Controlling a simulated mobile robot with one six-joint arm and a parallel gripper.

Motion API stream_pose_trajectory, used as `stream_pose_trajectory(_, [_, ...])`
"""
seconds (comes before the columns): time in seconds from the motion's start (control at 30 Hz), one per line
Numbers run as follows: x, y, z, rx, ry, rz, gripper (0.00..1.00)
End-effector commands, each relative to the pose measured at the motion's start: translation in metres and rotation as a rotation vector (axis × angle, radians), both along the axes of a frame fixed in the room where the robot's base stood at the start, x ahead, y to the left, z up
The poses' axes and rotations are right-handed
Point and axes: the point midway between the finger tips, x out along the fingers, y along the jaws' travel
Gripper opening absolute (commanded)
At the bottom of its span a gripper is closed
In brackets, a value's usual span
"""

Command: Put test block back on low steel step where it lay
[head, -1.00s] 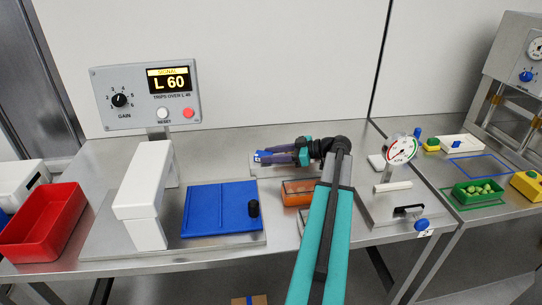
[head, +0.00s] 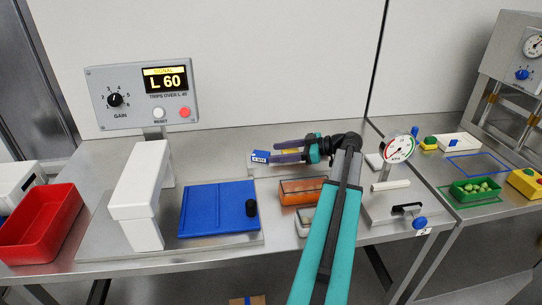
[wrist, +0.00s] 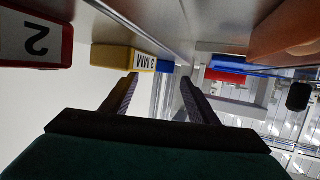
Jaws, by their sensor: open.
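My gripper (head: 276,151) is open at the back of the bench, its fingers pointing left. In the wrist view the fingers (wrist: 160,82) are spread with nothing held between them. A yellow block marked 3 MM (wrist: 118,57) is beyond one fingertip; a bit of yellow (head: 291,151) shows between the fingers in the head view. A blue block (head: 259,155) is just past the fingertips and shows in the wrist view (wrist: 165,67). A red block marked 2 (wrist: 35,40) is at the wrist view's left edge. The low steel step (head: 262,169) is mostly hidden under the gripper.
An orange bin (head: 300,192) stands in front of the gripper. Left are a blue plate (head: 215,210), a white arch (head: 140,195) and a red tray (head: 40,225). A dial gauge (head: 399,150) stands right of my arm. A display (head: 165,80) reads L 60.

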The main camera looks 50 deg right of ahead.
Motion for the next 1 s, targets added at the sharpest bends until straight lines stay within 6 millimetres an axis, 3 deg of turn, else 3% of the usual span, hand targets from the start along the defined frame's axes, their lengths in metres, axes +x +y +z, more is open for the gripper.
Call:
stream_pose_trajectory(0.3, [-0.025, -0.013, 0.009, -0.001, 0.0, 0.0, 0.54])
stream_pose_trajectory(1.0, [-0.027, -0.014, 0.01, 0.0, 0.0, 0.0, 0.54])
